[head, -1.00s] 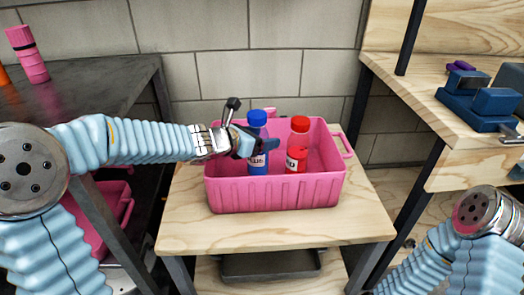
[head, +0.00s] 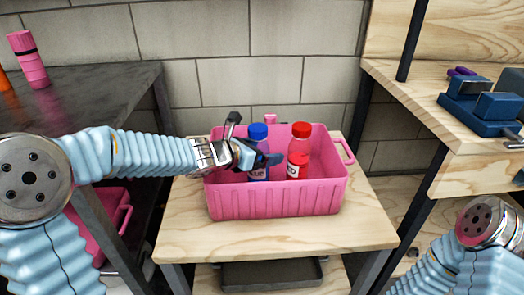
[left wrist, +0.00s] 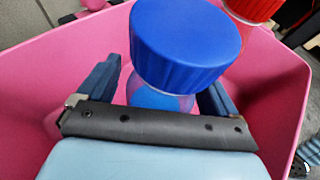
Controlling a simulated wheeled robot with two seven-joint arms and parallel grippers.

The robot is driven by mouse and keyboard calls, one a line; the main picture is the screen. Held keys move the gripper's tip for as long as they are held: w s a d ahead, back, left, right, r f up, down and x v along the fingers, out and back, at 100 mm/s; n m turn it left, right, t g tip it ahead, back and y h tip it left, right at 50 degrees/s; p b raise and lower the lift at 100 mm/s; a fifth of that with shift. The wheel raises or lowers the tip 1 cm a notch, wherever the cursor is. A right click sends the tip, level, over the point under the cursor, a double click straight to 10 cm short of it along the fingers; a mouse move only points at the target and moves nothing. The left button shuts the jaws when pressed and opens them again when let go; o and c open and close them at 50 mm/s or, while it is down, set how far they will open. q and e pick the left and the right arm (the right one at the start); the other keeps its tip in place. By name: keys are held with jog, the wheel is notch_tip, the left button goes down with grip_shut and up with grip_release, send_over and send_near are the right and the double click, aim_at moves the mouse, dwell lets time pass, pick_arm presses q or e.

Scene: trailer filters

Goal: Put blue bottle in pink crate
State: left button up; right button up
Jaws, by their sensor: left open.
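The blue bottle (head: 258,137) stands upright inside the pink crate (head: 280,200), in its left half. It also shows in the left wrist view (left wrist: 185,45), with its blue cap large and close to the camera. My left gripper (head: 257,160) is open at the bottle, below the cap. In the left wrist view its fingers (left wrist: 165,90) lie on either side of the bottle, with a visible gap. The bottle's lower part is hidden by the crate wall. My right gripper is not in view; only part of my right arm shows at the lower right.
A red bottle (head: 299,150) stands in the crate close to the right of the blue one. The crate rests on a small wooden table (head: 270,235). A dark table (head: 90,85) with a pink bottle (head: 28,58) is at left. A workbench with a blue vise (head: 490,105) is at right.

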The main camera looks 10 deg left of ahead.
pick_arm(q)
jog(key=p+v, duration=0.3)
jog(key=v, duration=0.9)
